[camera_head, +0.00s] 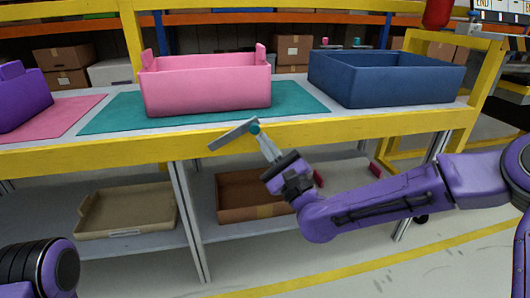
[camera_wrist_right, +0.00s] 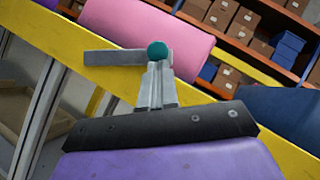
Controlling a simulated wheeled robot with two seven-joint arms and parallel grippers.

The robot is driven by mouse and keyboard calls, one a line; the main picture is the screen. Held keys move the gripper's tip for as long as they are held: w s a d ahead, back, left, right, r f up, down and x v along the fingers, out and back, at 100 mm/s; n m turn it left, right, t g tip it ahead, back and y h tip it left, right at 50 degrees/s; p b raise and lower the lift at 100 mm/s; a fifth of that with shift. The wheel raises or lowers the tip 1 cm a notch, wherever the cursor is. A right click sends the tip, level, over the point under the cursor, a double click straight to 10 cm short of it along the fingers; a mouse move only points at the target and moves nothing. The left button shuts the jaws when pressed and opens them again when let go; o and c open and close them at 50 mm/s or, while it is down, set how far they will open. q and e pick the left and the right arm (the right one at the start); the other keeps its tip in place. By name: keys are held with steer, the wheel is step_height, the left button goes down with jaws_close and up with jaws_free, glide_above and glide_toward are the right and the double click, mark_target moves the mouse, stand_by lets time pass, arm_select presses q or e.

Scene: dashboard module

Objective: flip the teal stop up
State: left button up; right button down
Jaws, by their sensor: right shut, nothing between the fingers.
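The teal stop is a flat grey metal bar (camera_head: 230,136) with a round teal knob (camera_head: 254,128) at its right end. It lies across the front of the yellow shelf rail, below the teal mat, slanting down to the left. In the right wrist view, the knob (camera_wrist_right: 157,49) is just beyond my fingertips and the bar (camera_wrist_right: 112,58) extends left. My right gripper (camera_head: 264,140) is shut and empty, its tips at the knob; I cannot tell whether they touch. Only a part of my left arm shows, at the bottom left; its gripper is out of view.
A pink bin (camera_head: 205,88) stands on the teal mat (camera_head: 110,116) behind the yellow rail (camera_head: 350,128). A blue bin (camera_head: 390,82) is to its right and a purple bin (camera_head: 22,90) to its left. A beige tray (camera_head: 130,212) and brown box (camera_head: 240,195) sit on the lower shelf.

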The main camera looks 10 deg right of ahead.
steer(key=a+r+n+g+p, duration=0.8)
steer(key=n+p, duration=0.5)
steer(key=p, duration=1.2)
steer(key=shift+a+r, duration=0.2)
steer(key=shift+r, duration=0.65)
steer(key=w+d+p+v, duration=0.1)
steer(key=d+v, duration=0.1)
steer(key=v, duration=1)
steer(key=shift+d+p, duration=0.35)
steer(key=shift+d, duration=0.1)
steer(key=shift+n, duration=0.3)
